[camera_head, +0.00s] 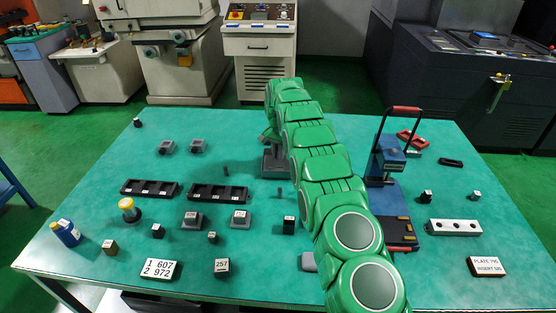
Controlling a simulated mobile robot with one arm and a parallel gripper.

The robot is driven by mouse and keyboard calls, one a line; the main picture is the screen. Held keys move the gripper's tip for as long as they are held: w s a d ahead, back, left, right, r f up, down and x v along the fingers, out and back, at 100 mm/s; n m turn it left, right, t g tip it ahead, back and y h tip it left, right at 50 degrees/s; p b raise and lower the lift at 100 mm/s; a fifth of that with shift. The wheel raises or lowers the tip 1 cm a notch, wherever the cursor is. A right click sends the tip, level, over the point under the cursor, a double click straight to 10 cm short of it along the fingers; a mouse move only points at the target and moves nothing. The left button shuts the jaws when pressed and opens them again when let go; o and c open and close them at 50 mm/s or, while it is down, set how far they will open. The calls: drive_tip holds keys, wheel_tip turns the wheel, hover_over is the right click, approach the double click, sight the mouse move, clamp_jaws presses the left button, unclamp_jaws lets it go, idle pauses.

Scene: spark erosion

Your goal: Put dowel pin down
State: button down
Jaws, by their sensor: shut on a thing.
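My green arm reaches from the lower right up over the table, and its wrist bends down near the table's middle. My gripper (274,163) is the grey part at its end, low over the table and partly covered by the arm. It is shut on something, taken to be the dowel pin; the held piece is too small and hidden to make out. A small grey upright pin (280,194) shows just below the gripper in the picture; I cannot tell if it touches the fingers. Another small pin (225,171) stands on the table to the left.
Two black trays with pockets (149,188) (218,193) lie left of the gripper. Grey blocks (192,219) and a black block (289,225) stand nearer. A blue press (382,190) with a tall handle stands right of my arm. The teal table (110,215) has clear patches between pieces.

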drive_tip(key=shift+w+f, duration=0.3)
drive_tip(key=shift+f, duration=0.05)
drive_tip(key=shift+a+f, duration=0.1)
drive_tip(key=shift+f, duration=1.55)
drive_tip(key=c, duration=1.1)
unclamp_jaws()
drive_tip(key=shift+f, duration=0.1)
drive_tip(key=shift+r, duration=6.15)
